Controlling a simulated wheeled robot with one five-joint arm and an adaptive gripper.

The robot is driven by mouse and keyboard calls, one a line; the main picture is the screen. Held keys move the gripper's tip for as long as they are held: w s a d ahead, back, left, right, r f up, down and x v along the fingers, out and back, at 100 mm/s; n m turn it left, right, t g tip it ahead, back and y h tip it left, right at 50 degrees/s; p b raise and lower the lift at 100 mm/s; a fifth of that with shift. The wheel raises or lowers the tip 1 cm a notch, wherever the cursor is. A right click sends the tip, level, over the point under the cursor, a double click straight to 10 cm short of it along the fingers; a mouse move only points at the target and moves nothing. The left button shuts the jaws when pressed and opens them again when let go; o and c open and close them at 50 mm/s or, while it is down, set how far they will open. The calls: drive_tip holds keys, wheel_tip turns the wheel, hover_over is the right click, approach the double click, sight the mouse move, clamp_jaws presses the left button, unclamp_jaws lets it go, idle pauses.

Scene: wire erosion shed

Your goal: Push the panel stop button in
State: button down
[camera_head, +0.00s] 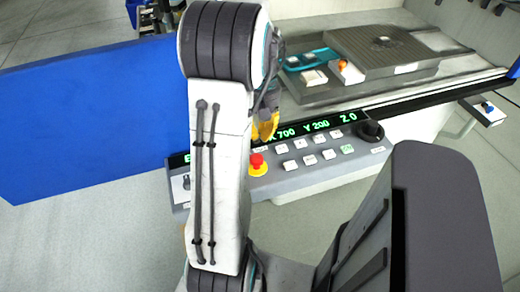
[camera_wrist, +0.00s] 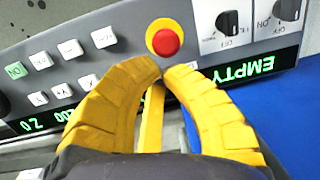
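The panel stop button is a red knob on a yellow base. It shows on the grey control panel in the head view (camera_head: 257,165) and at the upper middle of the wrist view (camera_wrist: 165,42). My gripper has yellow ribbed fingers (camera_wrist: 160,70). In the wrist view their tips sit close together just below the button in the picture, with a small gap to it. Nothing shows between the tips. In the head view my gripper (camera_head: 266,128) is partly hidden behind my arm, above the button. The button shows no contact with the fingers.
The control panel (camera_head: 318,175) has several white keys, a green key (camera_head: 347,149), a dark knob (camera_head: 370,131) and a green display (camera_head: 312,128). Beside the button are black rotary switches (camera_wrist: 227,22). A blue board (camera_head: 95,120) stands left. Behind is a machine table with a grey block (camera_head: 382,50).

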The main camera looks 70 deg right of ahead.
sight(260, 157)
drive_tip(key=f, duration=0.1)
drive_tip(key=f+p, duration=0.1)
drive_tip(key=f, duration=0.2)
drive_tip(key=shift+a+f, duration=0.2)
drive_tip(key=shift+a, duration=0.1)
drive_tip(key=shift+a+f, duration=0.1)
drive_tip(key=shift+f, duration=0.9)
wheel_tip(260, 157, down, 2)
drive_tip(key=shift+f+b, duration=0.1)
drive_tip(key=shift+b, duration=1)
drive_tip(key=shift+s+a, duration=0.1)
drive_tip(key=shift+a, duration=0.1)
drive_tip(key=shift+f, duration=0.1)
